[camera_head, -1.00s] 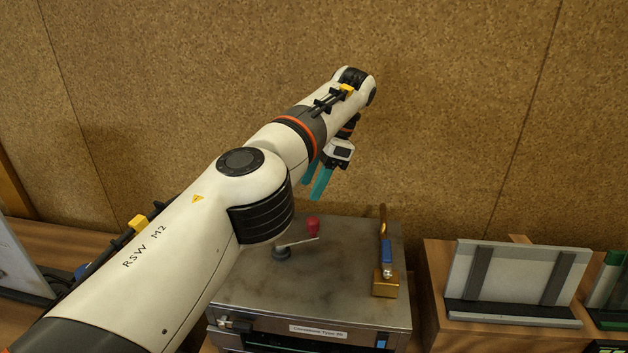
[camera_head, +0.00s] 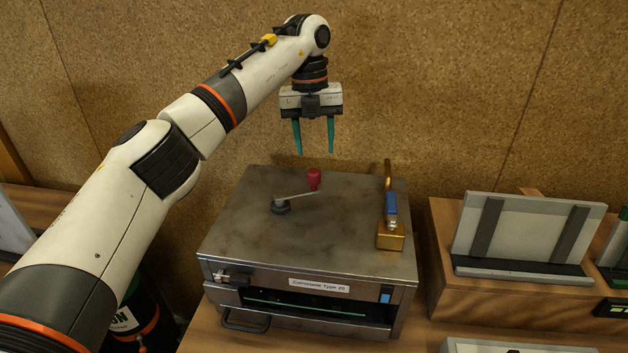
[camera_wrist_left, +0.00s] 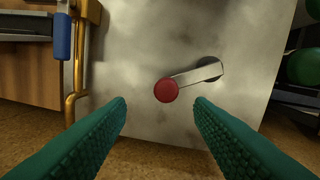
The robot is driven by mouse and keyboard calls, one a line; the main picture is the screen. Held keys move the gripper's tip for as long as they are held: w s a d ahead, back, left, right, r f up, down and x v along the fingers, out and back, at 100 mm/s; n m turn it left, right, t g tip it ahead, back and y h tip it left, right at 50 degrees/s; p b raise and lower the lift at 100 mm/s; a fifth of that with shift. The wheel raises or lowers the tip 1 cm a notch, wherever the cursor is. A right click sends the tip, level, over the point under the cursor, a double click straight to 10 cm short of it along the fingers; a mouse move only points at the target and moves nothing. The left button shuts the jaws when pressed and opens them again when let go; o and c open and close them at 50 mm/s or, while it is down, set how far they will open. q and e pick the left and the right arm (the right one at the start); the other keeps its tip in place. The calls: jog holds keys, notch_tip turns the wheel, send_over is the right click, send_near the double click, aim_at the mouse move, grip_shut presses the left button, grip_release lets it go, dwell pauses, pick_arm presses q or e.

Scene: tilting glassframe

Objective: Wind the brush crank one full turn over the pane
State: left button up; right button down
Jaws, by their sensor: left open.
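The brush crank (camera_head: 296,196) lies on top of a grey metal box (camera_head: 240,230), with a dark pivot at its left end and a red knob (camera_head: 314,178) standing at its right end. My left gripper (camera_head: 315,153) is open and empty, pointing down above the knob and apart from it. In the left wrist view the red knob (camera_wrist_left: 166,91) shows between and ahead of the two green fingers (camera_wrist_left: 160,105). The pane is hard to tell; a thin greenish edge (camera_head: 305,305) shows inside the box's front slot. My right gripper is not in view.
A brass and blue lever (camera_head: 390,207) stands on the box's right side. A framed panel (camera_head: 520,235) leans on a wooden stand (camera_head: 455,292) to the right. A cork wall (camera_head: 430,80) rises behind. The box top around the crank is clear.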

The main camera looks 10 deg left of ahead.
aim_at(313, 170)
pick_arm(q)
jog(key=m, duration=0.3)
jog(key=shift+s+a+t+h+b, duration=0.15)
jog(key=shift+a+t+h+b, duration=0.15)
jog(key=shift+a+h+b, duration=0.1)
jog(key=s+a+r+m+t+h+b, duration=0.2)
jog(key=s+a+r+m+b, duration=0.15)
jog(key=m, duration=0.75)
jog(key=p+x, duration=0.1)
jog(key=x, duration=0.6)
jog(key=w+p+x, duration=0.1)
jog(key=x, duration=0.3)
jog(key=shift+d+f+p, duration=0.15)
jog(key=shift+d+p, duration=0.2)
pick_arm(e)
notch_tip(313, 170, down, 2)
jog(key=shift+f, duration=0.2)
pick_arm(q)
grip_shut()
